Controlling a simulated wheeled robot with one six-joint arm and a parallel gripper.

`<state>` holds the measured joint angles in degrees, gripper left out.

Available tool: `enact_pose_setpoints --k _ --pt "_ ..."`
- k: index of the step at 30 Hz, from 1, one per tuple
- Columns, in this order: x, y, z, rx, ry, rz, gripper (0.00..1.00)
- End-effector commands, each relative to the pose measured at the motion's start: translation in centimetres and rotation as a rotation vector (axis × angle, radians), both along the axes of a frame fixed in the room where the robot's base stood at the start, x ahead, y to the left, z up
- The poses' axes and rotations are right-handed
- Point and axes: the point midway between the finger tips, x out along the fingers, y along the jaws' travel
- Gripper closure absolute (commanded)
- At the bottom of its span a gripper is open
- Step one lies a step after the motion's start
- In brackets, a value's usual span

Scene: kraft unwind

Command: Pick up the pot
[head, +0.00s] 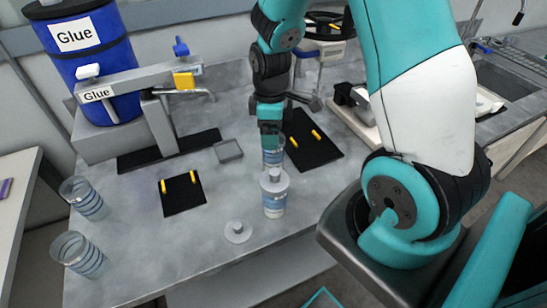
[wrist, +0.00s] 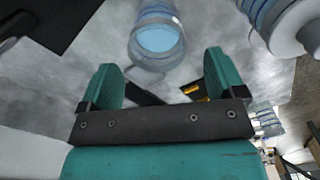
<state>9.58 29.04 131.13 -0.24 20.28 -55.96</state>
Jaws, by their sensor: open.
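A clear pot with blue bands (head: 273,158) stands on the grey bench below my gripper (head: 271,130). In the wrist view this pot (wrist: 157,38) lies ahead of the gap between the green fingers of my gripper (wrist: 164,80). The fingers are apart with nothing between them. A second, banded pot with a grey lid (head: 274,196) stands close by, nearer the camera; it also shows at the upper right of the wrist view (wrist: 284,20). I cannot tell which pot is meant. The lower part of the first pot is partly hidden in the head view.
Two clear banded pots (head: 84,198) (head: 78,254) stand at the bench's left edge. A loose grey lid (head: 238,231) lies at the front. Black mats with yellow pegs (head: 182,205) (head: 315,139) flank my gripper. A blue glue drum (head: 90,60) and dispenser stand behind left.

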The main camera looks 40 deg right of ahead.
Motion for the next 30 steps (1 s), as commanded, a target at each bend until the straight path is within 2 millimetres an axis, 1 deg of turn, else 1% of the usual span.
enact_pose_setpoints --k 5,12,15,18,24,26,27,29,30 --pt "-0.1 0.0 -1.0 0.001 0.003 0.000 0.11" --pt "-0.1 -0.2 -4.2 0.001 0.004 0.001 0.11" --pt "-0.1 -0.2 -5.1 0.001 0.001 0.000 0.11" --pt "0.0 -0.2 -5.5 0.000 -0.001 0.000 0.11" --pt "0.0 -0.2 -5.5 0.000 -0.001 0.000 0.11" --pt "0.0 -0.2 -5.5 0.000 -0.001 0.000 0.25" --pt "0.0 -0.2 -5.5 0.000 -0.001 0.000 0.34" --pt "0.0 -0.2 -5.5 0.000 -0.001 0.000 0.48" --pt "0.0 -0.2 -5.5 0.000 -0.001 0.000 0.57"
